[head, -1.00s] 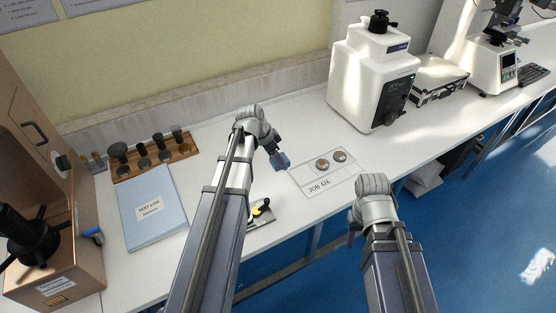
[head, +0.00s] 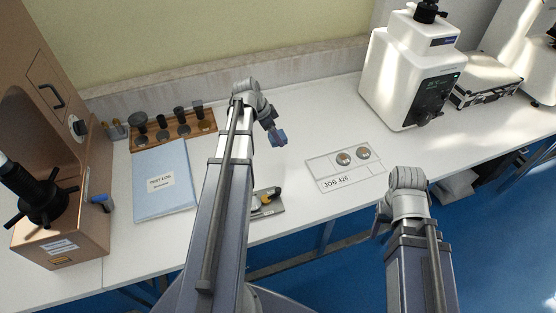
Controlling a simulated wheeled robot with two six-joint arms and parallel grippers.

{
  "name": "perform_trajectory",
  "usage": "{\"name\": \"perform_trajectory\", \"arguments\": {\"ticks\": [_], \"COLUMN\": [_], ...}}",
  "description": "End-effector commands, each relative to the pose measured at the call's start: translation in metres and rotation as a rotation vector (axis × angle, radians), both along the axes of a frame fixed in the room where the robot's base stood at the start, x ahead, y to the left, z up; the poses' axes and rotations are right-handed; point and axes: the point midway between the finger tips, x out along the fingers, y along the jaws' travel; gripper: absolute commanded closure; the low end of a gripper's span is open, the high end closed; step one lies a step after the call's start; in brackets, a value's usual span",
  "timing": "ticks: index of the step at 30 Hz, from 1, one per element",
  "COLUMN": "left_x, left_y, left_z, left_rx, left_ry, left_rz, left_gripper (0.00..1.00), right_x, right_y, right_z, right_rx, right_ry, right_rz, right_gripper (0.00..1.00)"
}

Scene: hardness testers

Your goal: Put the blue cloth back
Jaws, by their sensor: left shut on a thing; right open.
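The blue cloth (head: 279,139) is a small dark blue bundle in the head view, above the white bench. My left gripper (head: 273,128) is shut on it, with the fingers partly hidden by the wrist and the cloth. My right gripper (head: 381,222) is open and empty near the bench's front edge, mostly hidden behind its own wrist.
A job card (head: 346,170) with two round metal pieces lies right of the cloth. A small tray (head: 272,208) with a yellow and black item is by my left forearm. A blue test log (head: 163,182), a wooden rack (head: 176,141) and a white tester (head: 405,75) stand around.

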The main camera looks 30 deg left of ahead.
Motion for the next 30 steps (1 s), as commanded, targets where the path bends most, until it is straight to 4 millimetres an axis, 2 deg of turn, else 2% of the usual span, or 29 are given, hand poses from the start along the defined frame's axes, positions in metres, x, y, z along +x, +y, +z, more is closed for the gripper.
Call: {"name": "perform_trajectory", "arguments": {"ticks": [5, 15, 23, 30], "left_x": [0.0, 0.0, 0.0, 0.0], "left_y": [-0.001, -0.001, -0.001, -0.001], "left_z": [-0.014, -0.063, -0.065, -0.093], "left_rx": [0.0, 0.0, 0.0, 0.0], "left_ry": [0.0, 0.0, 0.0, 0.0], "left_rz": [0.0, 0.0, 0.0, 0.0], "left_gripper": [0.76, 0.76, 0.76, 0.76], "right_x": [0.0, 0.0, 0.0, 0.0], "right_y": [0.0, 0.0, 0.0, 0.0], "right_z": [-0.014, -0.063, -0.065, -0.093], "right_rx": [0.0, 0.0, 0.0, 0.0], "right_ry": [0.0, 0.0, 0.0, 0.0], "right_rz": [0.0, 0.0, 0.0, 0.0], "right_gripper": [0.43, 0.43, 0.43, 0.43]}}
